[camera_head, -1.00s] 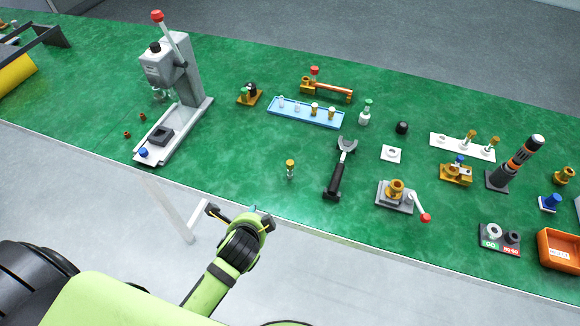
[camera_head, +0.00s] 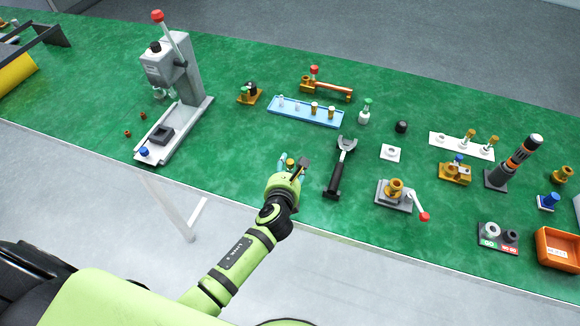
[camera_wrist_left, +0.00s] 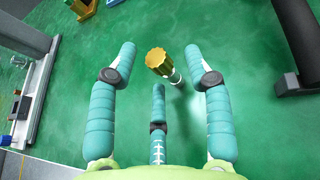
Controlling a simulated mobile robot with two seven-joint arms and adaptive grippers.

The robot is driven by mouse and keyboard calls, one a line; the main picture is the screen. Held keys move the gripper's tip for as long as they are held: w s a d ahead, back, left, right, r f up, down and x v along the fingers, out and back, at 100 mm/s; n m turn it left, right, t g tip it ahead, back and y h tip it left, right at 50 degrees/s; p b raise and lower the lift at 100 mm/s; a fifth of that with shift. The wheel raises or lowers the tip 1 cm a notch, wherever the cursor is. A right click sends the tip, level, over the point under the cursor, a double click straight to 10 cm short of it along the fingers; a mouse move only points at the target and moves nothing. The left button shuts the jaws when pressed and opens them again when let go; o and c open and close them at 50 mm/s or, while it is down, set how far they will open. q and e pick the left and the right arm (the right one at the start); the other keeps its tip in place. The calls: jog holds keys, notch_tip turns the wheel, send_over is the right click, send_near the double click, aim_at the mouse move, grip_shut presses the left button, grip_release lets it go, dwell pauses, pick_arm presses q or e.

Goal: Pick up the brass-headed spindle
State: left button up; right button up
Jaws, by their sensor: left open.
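The brass-headed spindle (camera_wrist_left: 161,62) stands upright on the green bench in the left wrist view, its ribbed brass head above a pale shaft. In the head view only its brass head (camera_head: 290,162) shows, the rest hidden by my gripper. My left gripper (camera_head: 291,165) is open over the bench at the spindle. In the left wrist view its teal fingers (camera_wrist_left: 163,75) are spread, two at the sides and one nearer the middle, with the spindle between and just beyond them. I cannot see any finger touching it. My right gripper is not in view.
A black-handled wrench-like tool (camera_head: 339,168) lies close to the right of my gripper. A lever press (camera_head: 178,90) stands at the left. A blue tray (camera_head: 305,112) with several small parts lies behind. The green bench (camera_head: 240,140) is clear between press and gripper.

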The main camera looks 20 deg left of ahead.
pick_arm(q)
jog(key=shift+x, duration=1.45)
jog(key=shift+s, duration=0.15)
grip_shut()
jog(key=shift+r, duration=0.1)
